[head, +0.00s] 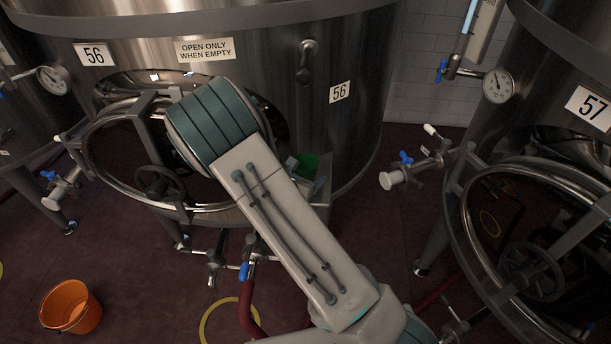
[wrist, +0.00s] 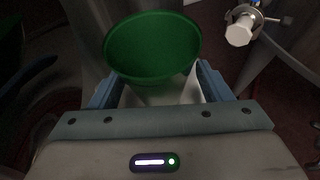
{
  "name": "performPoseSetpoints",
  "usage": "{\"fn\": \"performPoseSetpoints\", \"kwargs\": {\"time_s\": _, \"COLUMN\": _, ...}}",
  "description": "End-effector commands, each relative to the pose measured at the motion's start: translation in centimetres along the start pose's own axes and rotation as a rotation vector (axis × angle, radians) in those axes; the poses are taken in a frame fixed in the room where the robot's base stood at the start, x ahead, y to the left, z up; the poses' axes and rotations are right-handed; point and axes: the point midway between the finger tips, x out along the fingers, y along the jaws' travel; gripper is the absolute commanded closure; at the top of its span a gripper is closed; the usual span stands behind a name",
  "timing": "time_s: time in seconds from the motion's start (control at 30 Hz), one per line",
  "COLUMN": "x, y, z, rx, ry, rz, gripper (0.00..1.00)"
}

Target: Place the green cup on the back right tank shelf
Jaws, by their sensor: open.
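The green cup (wrist: 153,48) stands with its round open rim toward the camera in the wrist view, between the two blue-grey fingers of my gripper (wrist: 158,85). The fingers are open on either side of it; whether they touch it I cannot tell. A pale surface (wrist: 165,97) shows just below the cup, partly hidden by my gripper. In the head view the green cup (head: 307,165) shows as a small patch beside my arm, in front of tank 56 (head: 350,135). My gripper is mostly hidden there by my arm. I cannot make out the tank shelf clearly.
Tank 57 (head: 590,106) stands at the right with an open round hatch. A valve with a white cap (head: 393,180) sticks out between the tanks, and also shows in the wrist view (wrist: 239,32). An orange bucket (head: 71,306) stands on the dark red floor at lower left.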

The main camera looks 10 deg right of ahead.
Motion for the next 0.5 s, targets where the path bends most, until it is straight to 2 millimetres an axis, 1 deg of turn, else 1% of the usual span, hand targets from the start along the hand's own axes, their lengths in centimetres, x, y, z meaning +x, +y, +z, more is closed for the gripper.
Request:
{"fn": "performPoseSetpoints", "kwargs": {"time_s": 0.17, "x": -0.6, "y": 0.1, "z": 0.7, "rx": 0.0, "ry": 0.0, "rz": 0.002, "gripper": 0.28}}
{"fn": "performPoseSetpoints", "kwargs": {"time_s": 0.27, "x": -2.5, "y": 0.2, "z": 0.4, "rx": 0.002, "ry": 0.001, "rz": 0.005, "gripper": 0.28}}
{"fn": "performPoseSetpoints", "kwargs": {"time_s": 0.5, "x": -7.9, "y": 0.1, "z": 0.4, "rx": 0.001, "ry": 0.001, "rz": 0.005, "gripper": 0.28}}
